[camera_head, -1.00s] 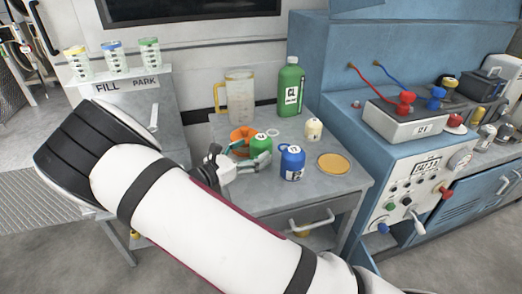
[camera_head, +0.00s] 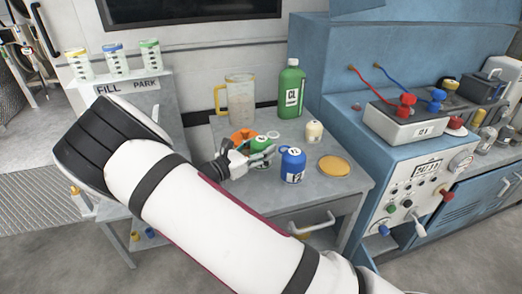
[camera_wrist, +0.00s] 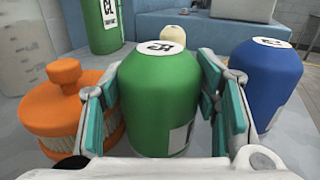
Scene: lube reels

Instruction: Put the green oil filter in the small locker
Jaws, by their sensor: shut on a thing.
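The green oil filter (camera_wrist: 160,95) stands upright on the grey table (camera_head: 330,200), with a white label on its top. In the head view the green filter (camera_head: 258,146) is partly hidden behind my gripper (camera_head: 262,156). In the wrist view my gripper (camera_wrist: 158,115) has its teal-padded fingers on the left and right sides of the filter, shut on it.
A blue filter (camera_head: 293,165) stands close on the right, an orange part (camera_wrist: 65,105) close on the left. A cream filter (camera_head: 314,131), green bottle (camera_head: 291,90), clear jug (camera_head: 240,100) and orange-yellow disc (camera_head: 334,165) share the table. The blue console (camera_head: 400,165) borders it on the right.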

